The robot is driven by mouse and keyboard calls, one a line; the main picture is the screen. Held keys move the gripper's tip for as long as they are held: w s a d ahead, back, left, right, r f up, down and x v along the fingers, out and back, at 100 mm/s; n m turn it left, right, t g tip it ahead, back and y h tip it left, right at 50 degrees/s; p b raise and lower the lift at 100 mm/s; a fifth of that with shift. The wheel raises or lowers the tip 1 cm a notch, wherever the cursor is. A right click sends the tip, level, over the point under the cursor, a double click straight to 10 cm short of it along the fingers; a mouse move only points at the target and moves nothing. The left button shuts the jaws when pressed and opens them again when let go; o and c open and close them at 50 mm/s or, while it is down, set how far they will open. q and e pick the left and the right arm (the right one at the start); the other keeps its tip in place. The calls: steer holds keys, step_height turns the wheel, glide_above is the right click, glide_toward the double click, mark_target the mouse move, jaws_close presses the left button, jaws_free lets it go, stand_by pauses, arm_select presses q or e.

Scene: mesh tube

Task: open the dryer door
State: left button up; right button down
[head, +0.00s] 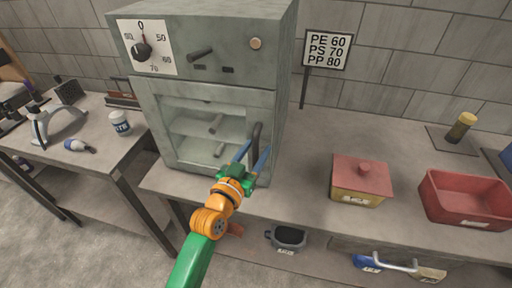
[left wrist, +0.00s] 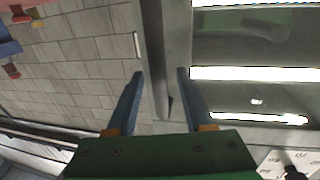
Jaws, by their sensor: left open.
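The dryer (head: 220,40) is a grey box on the bench, with a dial panel on its upper part. Its door (head: 165,125), with a glass window, looks shut. The dark upright door handle (head: 255,137) is near the door's right edge. My left gripper (head: 252,154) is open, its blue fingers at the lower part of the handle. In the left wrist view, the handle (left wrist: 156,60) runs between the two fingertips (left wrist: 159,75), with gaps beside it. I cannot tell how deep the fingers reach around it. My right gripper is not in view.
A red-lidded box (head: 360,180) and a red bin (head: 465,198) stand on the bench to the right. A sign (head: 327,50) reads PE 60, PS 70, PP 80. A side table (head: 105,150) with small items is at left. The bench between dryer and box is clear.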

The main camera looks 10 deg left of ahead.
arm_select(q)
steer(key=shift+w, duration=0.15)
jaws_close()
stand_by(1.4)
